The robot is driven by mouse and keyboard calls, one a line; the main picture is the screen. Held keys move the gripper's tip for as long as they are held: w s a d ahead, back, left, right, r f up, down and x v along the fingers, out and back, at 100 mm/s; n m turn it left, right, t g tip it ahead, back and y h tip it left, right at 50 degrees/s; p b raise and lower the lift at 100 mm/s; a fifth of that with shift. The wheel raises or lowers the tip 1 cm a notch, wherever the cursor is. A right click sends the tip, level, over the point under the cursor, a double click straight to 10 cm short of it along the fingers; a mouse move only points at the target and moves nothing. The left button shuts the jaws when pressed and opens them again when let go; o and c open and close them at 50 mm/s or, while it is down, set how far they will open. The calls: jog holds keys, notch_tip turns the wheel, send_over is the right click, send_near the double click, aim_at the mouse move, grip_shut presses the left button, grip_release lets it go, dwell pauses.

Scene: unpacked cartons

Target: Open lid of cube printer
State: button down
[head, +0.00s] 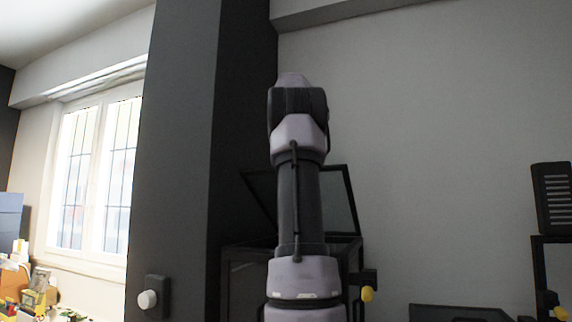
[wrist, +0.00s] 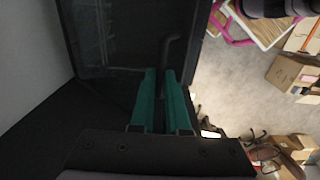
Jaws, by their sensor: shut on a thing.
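The cube printer (head: 241,285) is a black-framed box with glassy sides, standing behind my arm in the head view. Its lid (head: 340,197), a dark-framed pane, is raised at a tilt above the box; my arm hides its middle. In the wrist view the lid (wrist: 110,45) is a dark glassy panel filling the upper left. My gripper (wrist: 162,73) has two green fingers close together, shut on the lid handle (wrist: 171,41), a dark bent bar at the panel. The fingers cannot be seen in the head view.
A dark pillar (head: 188,150) stands left of the printer. A yellow knob (head: 367,294) sits at the printer's right side, and a black vented box (head: 552,197) is at far right. The wrist view shows open floor (wrist: 235,85) and cartons (wrist: 292,73) at right.

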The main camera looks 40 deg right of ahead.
jog(key=shift+w+d+f, duration=0.1)
jog(key=shift+d+f, duration=0.1)
jog(key=shift+d, duration=0.05)
jog(key=c, duration=0.9)
grip_release()
jog(key=shift+w+d, duration=0.1)
jog(key=shift+w, duration=0.05)
